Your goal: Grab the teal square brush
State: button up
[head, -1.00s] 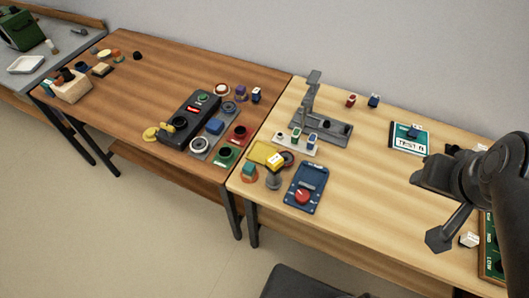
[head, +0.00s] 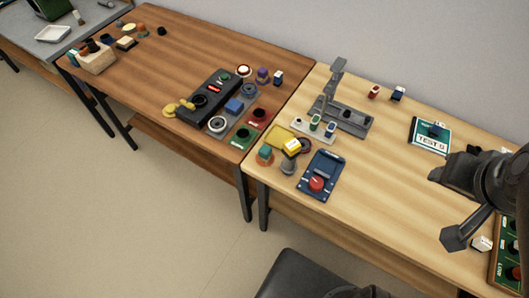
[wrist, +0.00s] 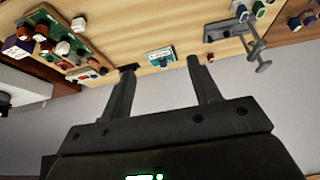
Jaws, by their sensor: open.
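A small teal piece (head: 73,57) shows at the left side of a pale wooden block (head: 98,62) on the brown table, at its far left end. It may be the teal square brush, but it is too small to be sure. Another small teal and orange piece (head: 265,153) stands at the left front of the light wood table. My gripper (wrist: 160,65) is open and empty in the wrist view, its fingers wide apart. It is over the light table side, far from the wooden block. My dark arm fills the right edge of the head view.
A black control box (head: 210,95) stands mid brown table. A grey stand (head: 342,116), a blue device (head: 321,176) and a teal test card (head: 430,135) are on the light table. A dark seat (head: 300,275) is in front. Floor at left is clear.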

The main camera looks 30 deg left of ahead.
notch_tip(320, 180, up, 6)
jog(key=g, duration=0.6)
send_over(265, 149)
jog(key=f, duration=0.1)
notch_tip(265, 149, down, 28)
jog(key=shift+d+f, duration=0.1)
jog(key=shift+f, duration=2.9)
jog(key=shift+c, duration=0.5)
